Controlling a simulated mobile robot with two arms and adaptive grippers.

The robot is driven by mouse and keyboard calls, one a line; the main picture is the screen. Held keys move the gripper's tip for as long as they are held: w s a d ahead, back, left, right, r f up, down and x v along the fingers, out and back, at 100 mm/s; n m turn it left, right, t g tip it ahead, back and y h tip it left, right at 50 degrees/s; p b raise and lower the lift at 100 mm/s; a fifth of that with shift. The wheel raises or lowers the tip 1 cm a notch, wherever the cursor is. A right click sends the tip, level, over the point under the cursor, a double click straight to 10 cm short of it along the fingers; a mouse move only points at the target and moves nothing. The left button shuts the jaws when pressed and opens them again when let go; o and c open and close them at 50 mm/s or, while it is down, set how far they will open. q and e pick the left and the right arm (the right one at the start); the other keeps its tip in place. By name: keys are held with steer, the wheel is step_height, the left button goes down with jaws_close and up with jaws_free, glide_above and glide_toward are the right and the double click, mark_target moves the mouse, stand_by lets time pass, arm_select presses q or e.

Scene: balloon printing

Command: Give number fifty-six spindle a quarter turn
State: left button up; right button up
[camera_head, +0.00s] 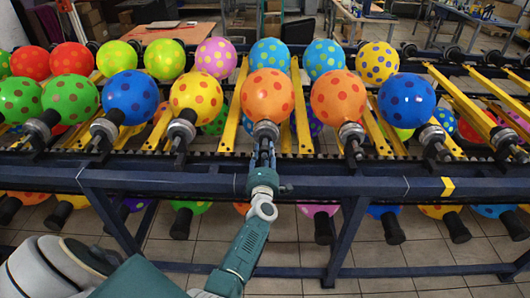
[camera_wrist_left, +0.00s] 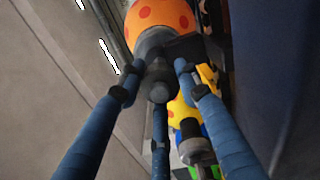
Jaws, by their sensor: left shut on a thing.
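The spindle (camera_head: 265,130) in front of me carries an orange balloon (camera_head: 267,95) with darker orange dots. No number is readable on it. My left gripper (camera_head: 264,153) reaches up from below to the near end of this spindle. In the left wrist view, the blue fingers of my left gripper (camera_wrist_left: 157,72) are closed around the dark knob of the spindle (camera_wrist_left: 158,88), with the orange balloon (camera_wrist_left: 160,18) beyond it. My right gripper is not in view.
Neighbouring spindles carry a yellow dotted balloon (camera_head: 196,95) on the left and another orange dotted balloon (camera_head: 338,97) on the right. A dark blue rack beam (camera_head: 390,186) runs below. More balloons hang on a lower row. Tiled floor (camera_head: 300,255) shows beneath.

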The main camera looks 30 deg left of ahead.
arm_select(q)
steer(key=shift+s+f, duration=0.2)
steer(key=shift+f, duration=0.2)
steer(key=o, duration=1)
steer(key=shift+o, duration=0.9)
steer(key=shift+a+r, duration=0.1)
steer(key=shift+r, duration=0.1)
steer(key=shift+v, duration=3.75)
